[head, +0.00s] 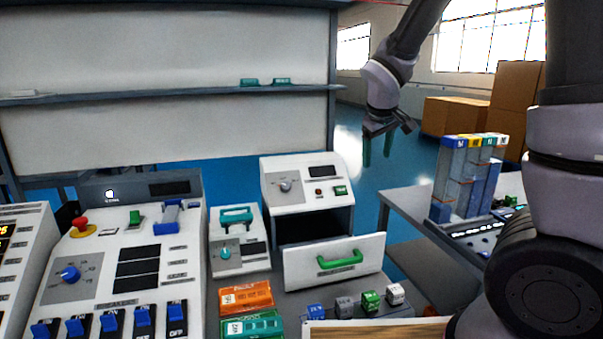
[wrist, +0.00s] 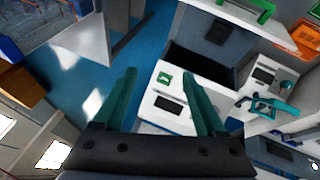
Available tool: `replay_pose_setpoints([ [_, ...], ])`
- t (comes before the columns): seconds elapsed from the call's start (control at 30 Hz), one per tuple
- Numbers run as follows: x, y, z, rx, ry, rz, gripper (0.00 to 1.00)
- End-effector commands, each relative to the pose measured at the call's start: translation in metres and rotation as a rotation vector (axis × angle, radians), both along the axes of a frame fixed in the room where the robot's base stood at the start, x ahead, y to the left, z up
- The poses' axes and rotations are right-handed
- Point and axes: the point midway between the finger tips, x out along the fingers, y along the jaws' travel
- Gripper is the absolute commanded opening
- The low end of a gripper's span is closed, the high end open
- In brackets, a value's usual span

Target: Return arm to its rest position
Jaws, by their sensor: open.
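My gripper (head: 377,152) hangs from the raised arm at the upper right of the head view, its teal fingers pointing down. It is over the floor, behind and to the right of the white drawer unit (head: 285,167), and touches nothing. In the wrist view my gripper (wrist: 160,95) shows two teal fingers spread apart with nothing between them. The drawer unit (wrist: 165,112) lies beyond the fingers there. Its drawer (head: 305,265) with a green handle (head: 340,261) is pulled out.
A control panel (head: 130,255) with switches stands at the left. Orange (head: 246,298) and green (head: 252,327) boxes and several small cubes (head: 370,300) lie in front. A side table (head: 410,206) bears upright blue-grey blocks (head: 465,180). Cardboard boxes (head: 455,115) stand behind.

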Motion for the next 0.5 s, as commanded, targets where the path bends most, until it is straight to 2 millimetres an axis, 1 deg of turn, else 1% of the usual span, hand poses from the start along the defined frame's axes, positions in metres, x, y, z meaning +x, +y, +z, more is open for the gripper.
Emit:
replay_pose_setpoints([
  [0.03,-0.013,-0.015,0.017,0.074,-0.004,-0.075,0.73],
  [0.17,-0.052,-0.040,0.051,0.236,-0.006,-0.237,0.73],
  [0.2,-0.064,-0.046,0.062,0.285,-0.010,-0.282,0.73],
  [0.27,-0.084,-0.052,0.076,0.352,-0.018,-0.344,0.73],
  [0.33,-0.108,-0.059,0.093,0.428,-0.032,-0.415,0.73],
  [0.4,-0.133,-0.062,0.108,0.496,-0.049,-0.478,0.73],
  [0.5,-0.164,-0.062,0.124,0.577,-0.077,-0.551,0.73],
])
